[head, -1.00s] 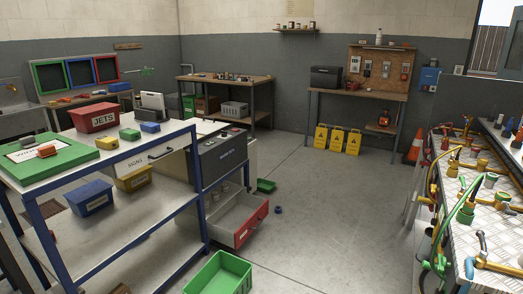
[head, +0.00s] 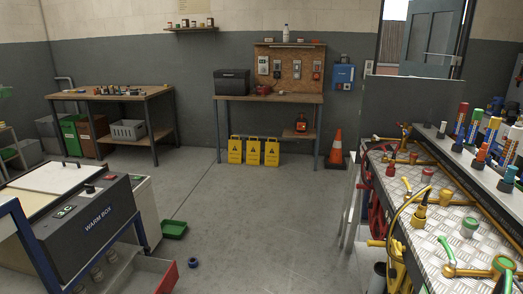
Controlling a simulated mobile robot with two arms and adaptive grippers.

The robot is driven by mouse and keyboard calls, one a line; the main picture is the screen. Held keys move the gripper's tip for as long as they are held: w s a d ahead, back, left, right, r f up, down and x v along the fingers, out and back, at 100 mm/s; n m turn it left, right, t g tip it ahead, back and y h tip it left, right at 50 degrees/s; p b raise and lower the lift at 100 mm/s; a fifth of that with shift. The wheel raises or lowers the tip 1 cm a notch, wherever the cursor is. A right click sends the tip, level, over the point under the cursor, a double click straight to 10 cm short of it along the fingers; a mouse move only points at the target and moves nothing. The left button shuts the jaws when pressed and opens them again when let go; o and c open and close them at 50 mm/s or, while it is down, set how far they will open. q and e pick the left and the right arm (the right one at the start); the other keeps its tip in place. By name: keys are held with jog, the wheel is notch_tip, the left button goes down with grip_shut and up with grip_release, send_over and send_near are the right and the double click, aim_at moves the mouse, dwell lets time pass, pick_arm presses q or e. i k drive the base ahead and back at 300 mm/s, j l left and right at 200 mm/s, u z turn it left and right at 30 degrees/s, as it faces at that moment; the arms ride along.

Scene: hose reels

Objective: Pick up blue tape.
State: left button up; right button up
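A small dark blue ring-shaped object (head: 193,263), which looks like the blue tape, lies on the concrete floor in the head view. It is low and left of the middle, just right of the red drawer's corner, and apart from it. Neither of my grippers shows in this view.
A green tray (head: 174,229) lies on the floor beyond the blue ring. The warm box (head: 95,222) and open red drawer (head: 165,280) stand at left. A metal-topped bench (head: 440,215) with hose fittings runs along the right. The floor between is clear, up to yellow signs (head: 253,151) and an orange cone (head: 337,147).

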aim_at(192, 262)
jog(key=i+u, duration=0.1)
jog(key=i, duration=0.8)
jog(key=i+l, duration=0.15)
jog(key=i, duration=0.7)
jog(key=i+j+u, duration=0.05)
